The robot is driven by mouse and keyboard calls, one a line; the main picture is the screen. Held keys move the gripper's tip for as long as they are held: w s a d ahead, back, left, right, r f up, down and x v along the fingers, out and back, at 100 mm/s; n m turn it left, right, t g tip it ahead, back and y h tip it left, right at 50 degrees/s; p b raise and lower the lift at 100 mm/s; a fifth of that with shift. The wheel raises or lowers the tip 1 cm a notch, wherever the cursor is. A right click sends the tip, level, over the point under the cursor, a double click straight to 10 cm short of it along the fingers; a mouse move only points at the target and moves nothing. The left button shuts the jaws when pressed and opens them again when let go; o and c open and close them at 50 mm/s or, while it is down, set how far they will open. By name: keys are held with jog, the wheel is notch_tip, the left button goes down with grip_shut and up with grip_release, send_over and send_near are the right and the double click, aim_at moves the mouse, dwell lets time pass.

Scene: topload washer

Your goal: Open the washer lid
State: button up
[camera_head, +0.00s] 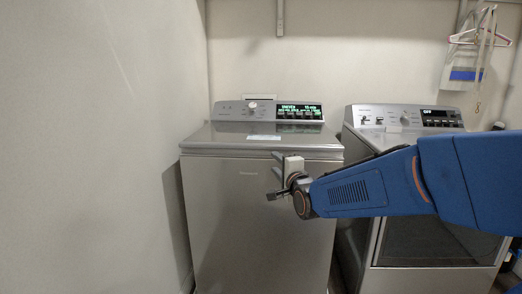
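The washer (258,215) is a grey top-loader in the middle of the view. My gripper (277,164) is in front of the washer's upper front panel, a little below the lid's front edge and right of centre. Its two dark fingers look apart, with nothing seen between them. Whether a finger touches the washer cannot be told from this view.
The washer's control panel (268,110), with a knob and lit display, stands behind the lid. A dryer (374,137) is on the right, partly hidden by my blue arm. A wall (100,150) is close on the left. Hangers (480,38) hang at the back right.

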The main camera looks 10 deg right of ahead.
aim_at(260, 148)
jog(key=w, duration=0.5)
jog(key=w+a, duration=0.1)
jog(key=w, duration=1.1)
jog(key=shift+w+a, duration=0.2)
jog(key=shift+a, duration=0.05)
grip_shut()
